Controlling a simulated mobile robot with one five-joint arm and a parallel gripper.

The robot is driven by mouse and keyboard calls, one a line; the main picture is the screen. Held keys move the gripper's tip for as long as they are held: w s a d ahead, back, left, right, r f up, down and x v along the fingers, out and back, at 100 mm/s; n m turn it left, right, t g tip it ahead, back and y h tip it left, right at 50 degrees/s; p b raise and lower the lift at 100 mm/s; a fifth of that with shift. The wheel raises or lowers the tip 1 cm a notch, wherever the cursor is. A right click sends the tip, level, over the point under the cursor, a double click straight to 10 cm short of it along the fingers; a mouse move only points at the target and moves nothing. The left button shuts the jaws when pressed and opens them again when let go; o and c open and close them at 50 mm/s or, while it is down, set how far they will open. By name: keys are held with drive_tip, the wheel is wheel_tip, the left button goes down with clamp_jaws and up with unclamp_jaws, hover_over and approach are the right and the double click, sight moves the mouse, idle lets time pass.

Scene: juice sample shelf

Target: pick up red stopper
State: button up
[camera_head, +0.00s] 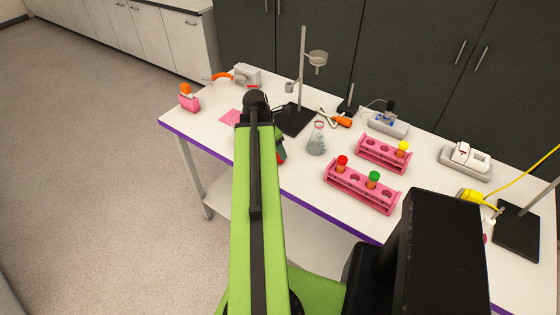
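The red stopper (342,161) sits upright at the left end of the front pink rack (352,194), on top of a tube. A green stopper (374,177) is in the same rack, to its right. My green arm reaches up from the bottom, left of the rack. A small green and red part, which looks like my gripper (281,152), shows at the arm's right edge, left of the red stopper and apart from it. Most of it is hidden behind my arm, so its opening and anything in it cannot be seen.
A glass flask (317,140) stands close behind and left of the front rack. A second pink rack (376,157) with a yellow stopper (404,146) is behind it. A ring stand (302,75) rises at the back. The tabletop (205,122) is clear at front left.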

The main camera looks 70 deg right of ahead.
drive_tip(key=b+x, duration=0.4)
drive_tip(key=x, duration=0.1)
drive_tip(key=shift+d, duration=0.1)
drive_tip(key=shift+r, duration=0.15)
clamp_jaws()
